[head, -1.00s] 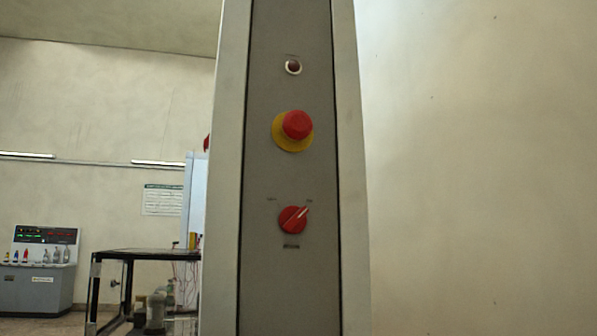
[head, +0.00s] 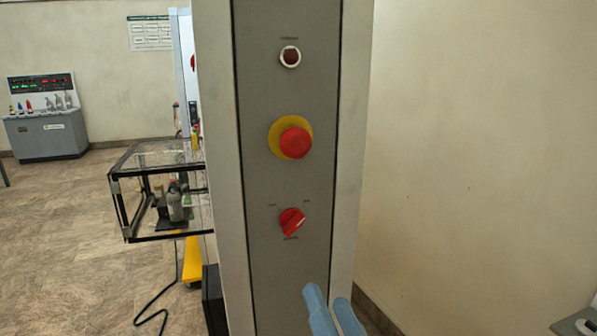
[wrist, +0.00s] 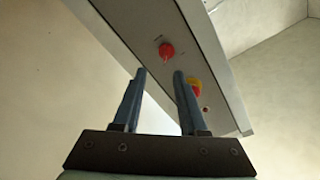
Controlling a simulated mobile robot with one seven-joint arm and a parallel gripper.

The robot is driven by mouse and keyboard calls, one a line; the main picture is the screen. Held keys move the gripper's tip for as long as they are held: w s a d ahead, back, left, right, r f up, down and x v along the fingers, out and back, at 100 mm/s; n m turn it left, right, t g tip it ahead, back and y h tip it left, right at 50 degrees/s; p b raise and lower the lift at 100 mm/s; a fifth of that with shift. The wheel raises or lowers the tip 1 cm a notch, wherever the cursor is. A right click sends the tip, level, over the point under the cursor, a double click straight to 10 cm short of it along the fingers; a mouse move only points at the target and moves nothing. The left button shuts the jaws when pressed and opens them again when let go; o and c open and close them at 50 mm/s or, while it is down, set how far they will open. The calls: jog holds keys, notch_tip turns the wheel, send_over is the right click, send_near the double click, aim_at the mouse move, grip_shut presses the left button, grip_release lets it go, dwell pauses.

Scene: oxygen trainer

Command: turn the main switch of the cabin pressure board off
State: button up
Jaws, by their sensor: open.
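The red rotary switch (head: 291,221) is low on the grey panel (head: 290,265) of a tall column in the head view. My gripper (head: 328,297) shows at the bottom edge of the head view, below and to the right of the switch. In the wrist view my gripper (wrist: 160,74) is open and empty, its two blue fingers apart. The switch (wrist: 166,51) appears just beyond the fingertips there, not between them.
A red mushroom button on a yellow disc (head: 290,138) is above the switch, with a dark round lamp (head: 290,56) higher. A glass-sided case (head: 150,200) and a grey console (head: 45,118) stand at left. Bare wall is to the right.

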aim_at(295, 228)
jog(key=shift+m+g, duration=0.3)
jog(key=shift+g, duration=0.1)
jog(key=p+x, duration=0.2)
jog(key=x, duration=0.1)
jog(key=r+p+x, duration=0.1)
jog(key=p+x, duration=0.1)
jog(key=x, duration=0.2)
jog(key=r+p+x, duration=0.1)
jog(key=p+x, duration=0.1)
jog(key=x, duration=0.2)
jog(key=shift+a+r, duration=0.25)
jog(key=shift+a, duration=0.05)
jog(key=shift+w+a+f, duration=0.1)
jog(key=shift+w+a, duration=0.05)
jog(key=shift+w, duration=0.3)
grip_shut()
